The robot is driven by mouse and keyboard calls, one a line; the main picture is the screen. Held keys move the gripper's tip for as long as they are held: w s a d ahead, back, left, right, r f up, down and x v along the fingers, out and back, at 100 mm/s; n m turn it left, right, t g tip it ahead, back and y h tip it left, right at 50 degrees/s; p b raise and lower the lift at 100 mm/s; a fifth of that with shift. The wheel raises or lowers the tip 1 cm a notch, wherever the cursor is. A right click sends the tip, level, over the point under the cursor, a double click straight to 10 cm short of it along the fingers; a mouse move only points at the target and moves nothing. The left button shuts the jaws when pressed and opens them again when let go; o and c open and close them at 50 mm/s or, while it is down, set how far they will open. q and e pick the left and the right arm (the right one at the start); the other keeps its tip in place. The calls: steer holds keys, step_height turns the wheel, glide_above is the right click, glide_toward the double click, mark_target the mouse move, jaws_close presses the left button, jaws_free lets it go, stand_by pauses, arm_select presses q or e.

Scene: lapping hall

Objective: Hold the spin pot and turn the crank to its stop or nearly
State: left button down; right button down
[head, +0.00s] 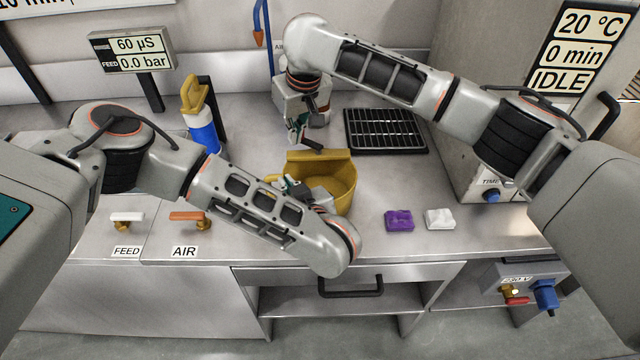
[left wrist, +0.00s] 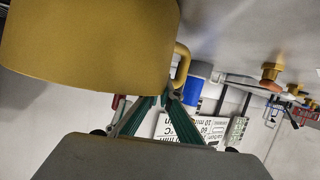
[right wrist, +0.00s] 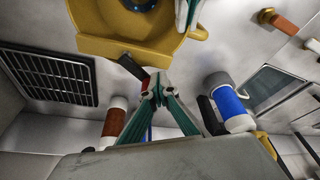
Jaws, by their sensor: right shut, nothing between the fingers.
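The spin pot (head: 340,185) is a yellow tub on the bench, with a loop handle on its left side. The crank's dark arm (head: 313,145) shows over the pot's back rim; it also shows in the right wrist view (right wrist: 131,66), with a reddish knob at its end. My left gripper (head: 285,183) is at the pot's side handle (left wrist: 184,66), its fingers closed together on the handle's end. My right gripper (head: 296,137) is shut and empty, its fingertips (right wrist: 156,88) right at the crank's knob and partly covering it. Whether they touch the knob cannot be told.
A blue bottle (head: 203,138) stands left of the pot. A black rack (head: 386,131) lies behind right. Purple (head: 399,220) and white (head: 440,219) pads lie to the right. FEED (head: 127,217) and AIR (head: 188,217) valve levers are at the front left.

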steer(key=shift+w+d, duration=0.2)
steer(key=shift+w, duration=0.35)
steer(key=shift+w+d, duration=0.15)
steer(key=shift+w, duration=0.4)
steer(key=shift+w+d, duration=0.65)
steer(key=shift+w, duration=0.2)
steer(key=shift+w+d, duration=0.35)
steer(key=shift+d, duration=0.45)
steer(key=shift+w+d, duration=0.3)
steer(key=shift+d, duration=0.45)
step_height(320, 180, up, 7)
steer(key=shift+a, duration=0.15)
steer(key=shift+a+r, duration=0.1)
